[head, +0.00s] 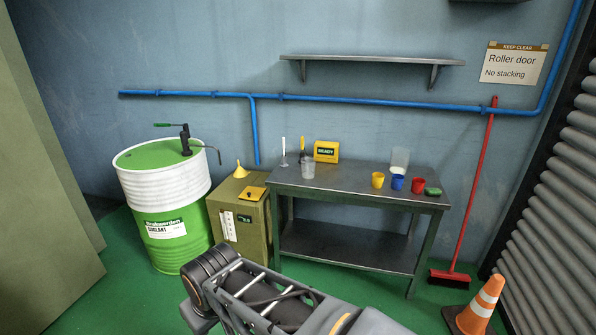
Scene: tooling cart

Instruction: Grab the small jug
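Two clear, jug-like containers stand upright on the grey metal table (345,180) in the head view. One clear container (308,169) is near the table's left end. The other clear container (399,160) looks partly whitish and stands at the back right, its lower part hidden behind small cups. I cannot tell from their size which one is the small jug. Part of my arm crosses the bottom of the head view, well in front of the table. My gripper is not in view.
A yellow cup (377,180), blue cup (397,182), red cup (417,187) and green item (433,191) are at the table's right. A yellow box (326,151) stands behind. A wall shelf (372,60) hangs above. A drum (165,205), cabinet (240,225) and cone (478,305) flank the table.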

